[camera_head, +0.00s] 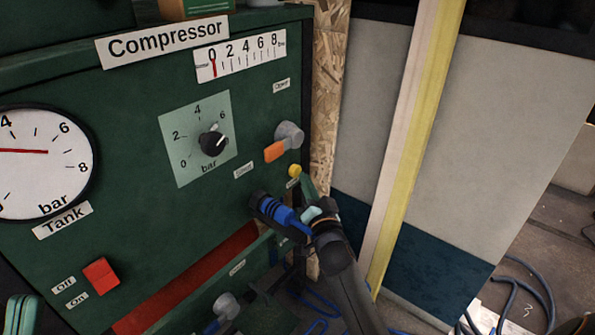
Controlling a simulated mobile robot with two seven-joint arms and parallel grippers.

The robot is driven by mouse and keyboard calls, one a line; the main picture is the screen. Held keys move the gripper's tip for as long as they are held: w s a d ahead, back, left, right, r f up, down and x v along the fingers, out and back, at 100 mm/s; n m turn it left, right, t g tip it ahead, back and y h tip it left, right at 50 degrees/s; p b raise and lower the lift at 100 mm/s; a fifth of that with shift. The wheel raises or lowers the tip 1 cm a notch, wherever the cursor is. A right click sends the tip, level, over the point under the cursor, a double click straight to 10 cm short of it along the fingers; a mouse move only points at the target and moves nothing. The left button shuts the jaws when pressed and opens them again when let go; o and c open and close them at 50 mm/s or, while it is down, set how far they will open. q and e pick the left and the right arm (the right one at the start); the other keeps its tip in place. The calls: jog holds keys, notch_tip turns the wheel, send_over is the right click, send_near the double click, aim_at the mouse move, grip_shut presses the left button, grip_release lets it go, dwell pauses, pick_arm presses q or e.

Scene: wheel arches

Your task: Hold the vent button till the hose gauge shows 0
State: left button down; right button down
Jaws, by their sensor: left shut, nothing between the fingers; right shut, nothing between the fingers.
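The green compressor panel (130,110) fills the left half. Its straight gauge (240,55), labelled 0 to 8, has a red pointer at about 0. I cannot read a label naming it the hose gauge. A small yellow button (294,170), probably the vent button, sits low at the panel's right edge. My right gripper (308,192) is shut, its tip just below and right of this button; I cannot tell whether they touch. A blue and black ribbed coupling (280,213) lies left of its wrist. My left gripper (20,312) shows partly at the bottom left corner, shut, away from the button.
The panel carries a bar knob (213,143), an orange-handled valve (276,150) and a red switch (101,275). A wooden post (415,140) stands to the right. Blue hose (320,310) lies low behind my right arm.

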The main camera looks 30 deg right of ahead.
jog(key=shift+d, duration=0.1)
jog(key=s+p, duration=0.1)
jog(key=s+d, duration=0.1)
jog(key=s, duration=0.1)
jog(key=s+d+p, duration=0.1)
jog(key=shift+s+d+p, duration=0.1)
jog(key=shift+s+p, duration=0.2)
jog(key=shift+s, duration=0.05)
dwell(0.5)
